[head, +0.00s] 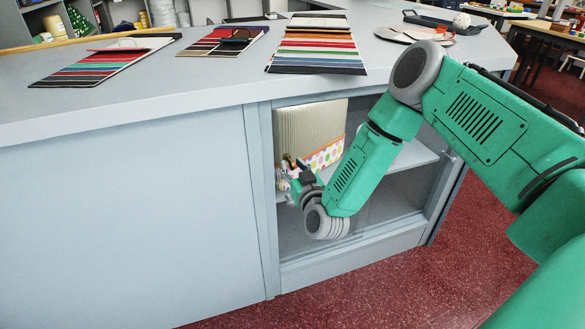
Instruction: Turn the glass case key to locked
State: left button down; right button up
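The glass case is a pale grey counter cabinet with an opening in its front; its frame (262,190) borders the left side of the opening. My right arm reaches in from the right. My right gripper (291,174) is at the left side of the opening, small and partly hidden behind my own wrist. A small brass-coloured bit shows at its tip, and I cannot tell whether it is the key. No lock is clearly visible, so the key's position cannot be read. Whether the fingers are open or shut is unclear. My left gripper is not in view.
Inside the opening, a cream ribbed block (310,125) and a dotted box (328,153) stand on a shelf (410,157). Fabric swatch cards (317,45) and a dark tray (440,19) lie on the countertop (200,75). The red floor (390,280) in front is clear.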

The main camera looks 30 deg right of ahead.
jog(key=shift+a, duration=0.2)
grip_shut()
jog(key=shift+a+r, duration=0.1)
jog(key=shift+a, duration=0.05)
jog(key=shift+m, duration=0.4)
jog(key=m, duration=0.7)
jog(key=shift+m+b, duration=0.3)
jog(key=shift+b, duration=0.1)
jog(key=m+b, duration=0.1)
jog(key=m, duration=0.3)
jog(key=shift+s+m+b, duration=0.1)
jog(key=shift+m+b, duration=1)
jog(key=shift+m, duration=1.6)
